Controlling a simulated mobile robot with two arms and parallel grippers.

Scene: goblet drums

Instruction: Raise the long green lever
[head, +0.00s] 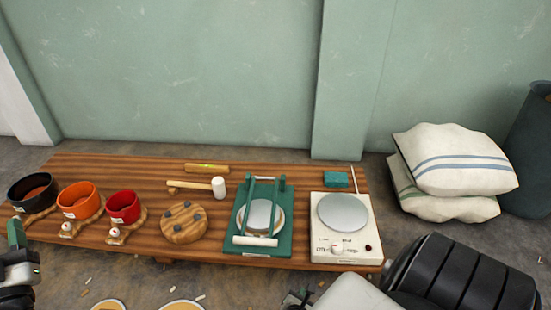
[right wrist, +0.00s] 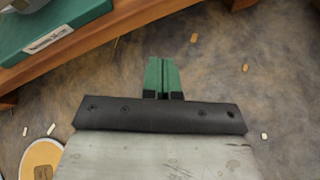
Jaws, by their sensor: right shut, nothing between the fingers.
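The long green lever (head: 246,207) belongs to a green press on the bench. Its two long bars run from the back of the press toward a pale cylindrical handle (head: 255,241) at the front, and it looks lowered over a round metal plate (head: 260,217). A corner of the press base (right wrist: 60,25) shows in the right wrist view. My right gripper (right wrist: 162,76) has its green fingers together, empty, over the floor in front of the bench. In the head view it (head: 302,292) is only partly visible. My left gripper (head: 15,235) is at the left edge, partly cut off.
On the wooden bench (head: 100,166), a white scale (head: 343,242) stands right of the press. A mallet (head: 200,186) and round wooden block (head: 184,223) lie left, then red, orange and black pots (head: 123,206). Sacks (head: 455,165) are at right. A wall closes the back.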

